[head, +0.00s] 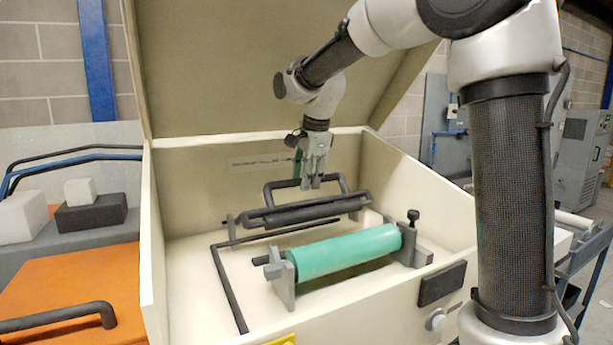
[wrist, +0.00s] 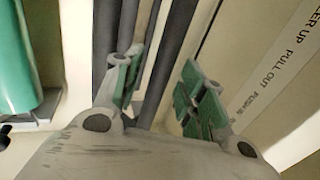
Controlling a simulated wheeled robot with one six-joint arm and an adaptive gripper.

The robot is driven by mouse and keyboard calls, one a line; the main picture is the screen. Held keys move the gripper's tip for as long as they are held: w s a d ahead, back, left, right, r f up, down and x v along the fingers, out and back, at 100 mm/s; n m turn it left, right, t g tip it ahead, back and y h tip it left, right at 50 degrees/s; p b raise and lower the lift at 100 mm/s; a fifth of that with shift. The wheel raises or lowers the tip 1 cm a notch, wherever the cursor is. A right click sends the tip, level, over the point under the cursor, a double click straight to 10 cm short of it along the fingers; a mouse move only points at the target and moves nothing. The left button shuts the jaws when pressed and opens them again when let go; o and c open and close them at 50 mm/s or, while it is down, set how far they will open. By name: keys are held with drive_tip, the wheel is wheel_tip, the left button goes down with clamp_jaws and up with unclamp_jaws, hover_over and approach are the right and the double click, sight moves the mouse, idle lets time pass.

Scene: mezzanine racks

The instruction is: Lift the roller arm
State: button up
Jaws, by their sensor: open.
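The roller arm (head: 305,213) is a dark grey bar assembly with a raised loop handle, lying inside an open cream box behind a green roller (head: 345,252). My gripper (head: 311,184) points down at the roller arm's handle, its fingertips close to the top bar. In the wrist view my gripper (wrist: 160,90) is open, with green pads on both fingers. Dark bars of the roller arm (wrist: 170,60) run behind and between the fingers; I cannot tell whether they touch. The green roller also shows at the left of the wrist view (wrist: 15,70).
The box's raised lid (head: 250,70) stands behind my arm, and its front wall carries a black pad (head: 442,284). Grey brackets hold the green roller. A printed label (wrist: 285,65) is on the back wall. An orange surface (head: 60,285) with a dark handle lies left.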

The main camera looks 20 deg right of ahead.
clamp_jaws()
drive_tip(key=w, duration=0.2)
drive_tip(key=w+r, duration=0.1)
drive_tip(key=w+a, duration=0.1)
drive_tip(key=w, duration=0.1)
drive_tip(key=shift+w+r, duration=0.3)
drive_tip(key=shift+r, duration=0.05)
drive_tip(key=shift+c, duration=1.7)
unclamp_jaws()
drive_tip(key=o, duration=0.3)
drive_tip(key=shift+w+a+f, duration=0.1)
drive_tip(key=shift+w+f, duration=0.1)
drive_tip(key=shift+w, duration=0.05)
drive_tip(key=shift+o, duration=0.2)
drive_tip(key=shift+s, duration=0.1)
